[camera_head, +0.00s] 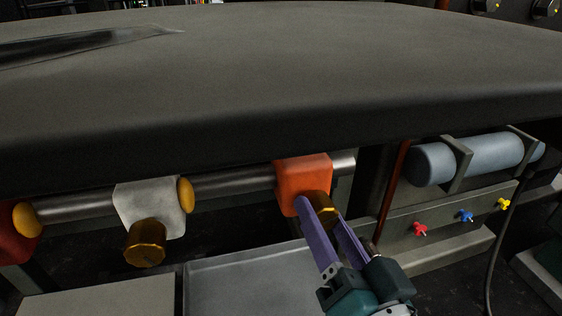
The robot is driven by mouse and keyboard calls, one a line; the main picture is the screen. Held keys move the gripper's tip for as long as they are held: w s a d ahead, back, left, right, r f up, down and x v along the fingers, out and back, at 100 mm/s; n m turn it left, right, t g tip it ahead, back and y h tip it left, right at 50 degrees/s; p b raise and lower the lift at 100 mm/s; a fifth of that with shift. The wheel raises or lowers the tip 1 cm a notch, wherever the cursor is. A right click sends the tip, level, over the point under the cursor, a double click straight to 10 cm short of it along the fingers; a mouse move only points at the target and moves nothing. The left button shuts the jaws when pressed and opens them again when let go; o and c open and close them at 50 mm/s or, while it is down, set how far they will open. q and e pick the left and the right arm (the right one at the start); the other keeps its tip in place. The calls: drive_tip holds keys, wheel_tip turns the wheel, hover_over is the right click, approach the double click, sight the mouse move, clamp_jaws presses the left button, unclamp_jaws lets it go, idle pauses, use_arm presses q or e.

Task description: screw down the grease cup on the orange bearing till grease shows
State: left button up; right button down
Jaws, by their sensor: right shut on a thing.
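The orange bearing (302,173) sits on the steel shaft under the front edge of the dark sheet. Its brass grease cup (321,204) hangs at its lower front. My right gripper (318,212) reaches up from below with its purple fingers on either side of this cup, shut on it. The fingers hide part of the cup. No grease can be made out at the bearing. My left gripper is not in view.
A white bearing (150,204) with its own brass cup (146,244) and a red bearing (19,236) share the shaft (231,181). A grey tray (240,280) lies below. At right are a blue-grey cylinder (475,159) and small red, blue and yellow valves (466,216).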

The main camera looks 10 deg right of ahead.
drive_tip(key=shift+c, duration=1.4)
unclamp_jaws()
drive_tip(key=shift+s, duration=0.25)
drive_tip(key=s+p, duration=0.3)
drive_tip(key=s, duration=0.6)
drive_tip(key=shift+s+d, duration=0.2)
drive_tip(key=shift+s, duration=0.05)
drive_tip(key=shift+f, duration=0.1)
